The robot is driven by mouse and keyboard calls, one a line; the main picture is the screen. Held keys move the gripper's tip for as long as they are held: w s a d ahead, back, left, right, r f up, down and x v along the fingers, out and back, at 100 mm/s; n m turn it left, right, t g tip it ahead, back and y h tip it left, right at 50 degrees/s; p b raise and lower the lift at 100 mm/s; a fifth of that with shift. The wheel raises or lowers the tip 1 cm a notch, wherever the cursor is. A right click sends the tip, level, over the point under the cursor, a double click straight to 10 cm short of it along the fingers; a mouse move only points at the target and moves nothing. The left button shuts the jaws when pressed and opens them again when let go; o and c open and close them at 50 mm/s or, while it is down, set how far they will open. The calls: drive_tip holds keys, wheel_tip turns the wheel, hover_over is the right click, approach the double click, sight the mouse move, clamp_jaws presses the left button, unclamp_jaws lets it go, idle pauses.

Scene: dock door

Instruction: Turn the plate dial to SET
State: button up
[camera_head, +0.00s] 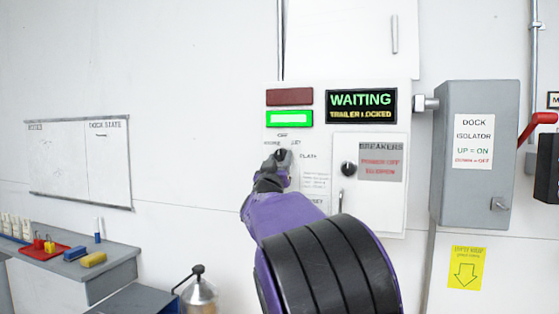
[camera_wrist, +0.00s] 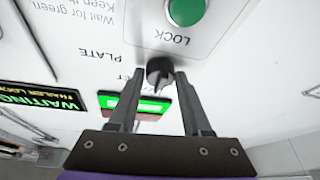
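The plate dial is a small black knob on the white control panel. It shows in the wrist view (camera_wrist: 160,72) and, partly behind my gripper, in the head view (camera_head: 281,154). The word PLATE stands beside it, with small labels around it too small to read surely. My gripper (camera_wrist: 161,75) has one finger on each side of the knob, with the fingers apart; I cannot tell whether they touch it. In the head view my gripper (camera_head: 272,170) is up at the panel. The knob's narrow grip points down in the wrist view.
A green LOCK button (camera_wrist: 186,10) is close to the dial. The panel has a lit green lamp (camera_head: 289,119), an unlit red lamp (camera_head: 289,97) and a WAITING display (camera_head: 361,105). A breaker cover (camera_head: 370,205) and a grey dock isolator box (camera_head: 477,185) stand to the right.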

clamp_jaws()
